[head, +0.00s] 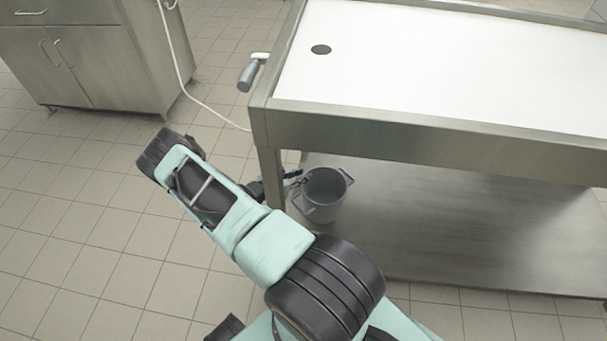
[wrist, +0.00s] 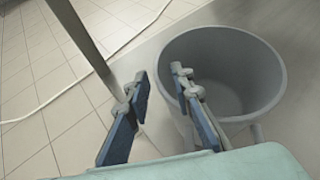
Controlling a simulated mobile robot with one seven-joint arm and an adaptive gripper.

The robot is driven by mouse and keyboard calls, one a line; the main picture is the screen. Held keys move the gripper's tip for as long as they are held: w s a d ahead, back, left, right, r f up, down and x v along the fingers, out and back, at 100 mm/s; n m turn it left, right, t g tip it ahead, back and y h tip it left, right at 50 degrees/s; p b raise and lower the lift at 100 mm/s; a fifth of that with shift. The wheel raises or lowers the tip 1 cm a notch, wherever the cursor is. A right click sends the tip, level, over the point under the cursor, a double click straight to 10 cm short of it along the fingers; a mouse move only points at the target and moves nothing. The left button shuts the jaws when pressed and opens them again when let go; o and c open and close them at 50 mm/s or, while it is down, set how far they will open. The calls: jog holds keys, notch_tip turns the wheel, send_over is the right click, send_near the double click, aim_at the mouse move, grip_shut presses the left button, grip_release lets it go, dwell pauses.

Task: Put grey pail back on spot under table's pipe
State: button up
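The grey pail (head: 325,188) stands upright under the left end of the table (head: 430,140), just right of its front-left leg. My gripper (head: 290,183) is low beside the pail's left rim, partly hidden by my arm and the table leg. In the wrist view the pail (wrist: 235,62) looks empty. My gripper (wrist: 159,76) is open, its left finger outside the pail and its right finger overlapping the pail's near-left rim. I cannot tell whether either finger touches it. The table's pipe and the spot are not seen; the tabletop has a dark round hole (head: 320,49).
The table leg (wrist: 82,38) rises close to the left of my gripper. The grey lower shelf (head: 470,235) is bare to the right of the pail. A spray handle (head: 249,75) hangs at the table's left edge. A white hose (head: 190,95) lies across the tiles. A steel cabinet (head: 85,55) stands back left.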

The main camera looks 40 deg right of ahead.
jog(key=p+v, duration=0.2)
jog(key=v, duration=0.8)
jog(key=shift+a, duration=0.3)
jog(key=shift+r, duration=0.1)
